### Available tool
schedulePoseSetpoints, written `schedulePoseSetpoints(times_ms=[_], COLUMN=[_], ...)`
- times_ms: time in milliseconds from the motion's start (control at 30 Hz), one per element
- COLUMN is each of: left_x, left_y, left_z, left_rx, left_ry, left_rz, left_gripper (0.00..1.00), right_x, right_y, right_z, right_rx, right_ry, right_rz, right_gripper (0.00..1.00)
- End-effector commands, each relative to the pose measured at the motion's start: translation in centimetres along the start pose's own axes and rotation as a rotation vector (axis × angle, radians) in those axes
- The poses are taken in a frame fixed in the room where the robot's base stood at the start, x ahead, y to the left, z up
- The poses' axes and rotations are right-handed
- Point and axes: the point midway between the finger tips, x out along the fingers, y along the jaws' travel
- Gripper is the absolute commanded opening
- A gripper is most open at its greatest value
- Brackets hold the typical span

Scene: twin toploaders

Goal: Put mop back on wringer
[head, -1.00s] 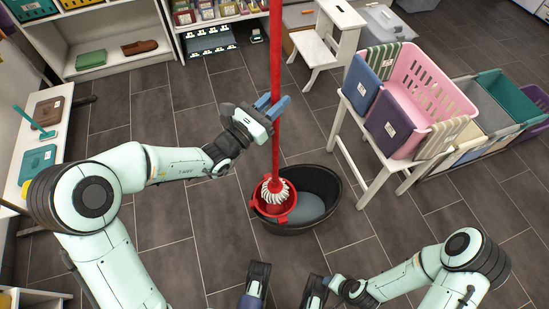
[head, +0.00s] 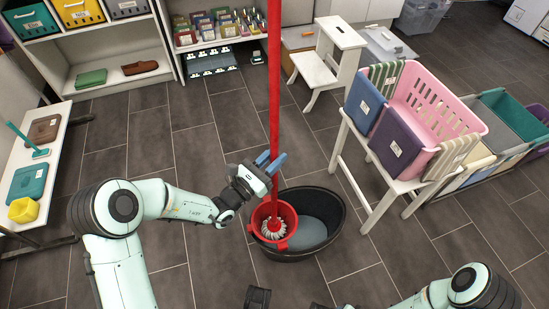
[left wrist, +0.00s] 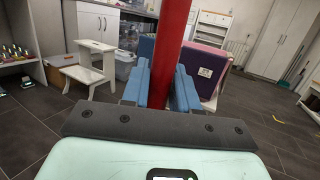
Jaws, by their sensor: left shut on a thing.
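The mop has a long red handle (head: 274,85) that stands nearly upright in the head view. Its white and red mop head (head: 272,229) sits low within the rim of the red wringer (head: 288,212). The wringer is at the left side of the black oval bucket (head: 325,238) on the floor. My left gripper (head: 270,162) is shut on the handle above the wringer. In the left wrist view the handle (left wrist: 172,50) rises between the blue fingers (left wrist: 160,88). How deep the mop head is seated is hard to see.
A white table (head: 345,132) with a pink basket (head: 425,105) stands to the right of the bucket. A white step stool (head: 318,68) is behind. The dark tile floor around the bucket is mostly clear.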

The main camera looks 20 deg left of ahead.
Motion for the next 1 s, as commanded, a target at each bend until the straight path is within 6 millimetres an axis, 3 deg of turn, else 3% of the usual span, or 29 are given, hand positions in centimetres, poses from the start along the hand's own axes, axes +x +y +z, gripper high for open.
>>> schedulePoseSetpoints(times_ms=[300, 333, 400, 767, 1000], left_x=[0.0, 0.0, 0.0, 0.1, -3.9], left_y=[0.0, 0.0, 0.0, 0.0, 0.1], left_z=[0.0, -0.2, -0.1, 0.3, 0.3], left_rx=[0.001, 0.0, 0.0, 0.001, -0.001], left_ry=[-0.005, -0.002, -0.002, -0.003, 0.002], left_rz=[-0.001, -0.001, -0.001, -0.001, 0.003], left_gripper=[0.0, 0.32, 0.54, 0.54, 0.54], right_x=[0.0, 0.0, 0.0, -0.2, -1.6], right_y=[0.0, 0.1, 0.1, -0.1, -1.4], right_z=[0.1, 0.1, 0.1, -0.1, -1.7], right_rx=[0.001, 0.001, 0.001, 0.0, -0.014], right_ry=[-0.002, -0.003, -0.003, 0.002, 0.055], right_rz=[0.001, 0.001, 0.001, -0.001, -0.025], right_gripper=[0.43, 0.43, 0.43, 0.43, 0.43])
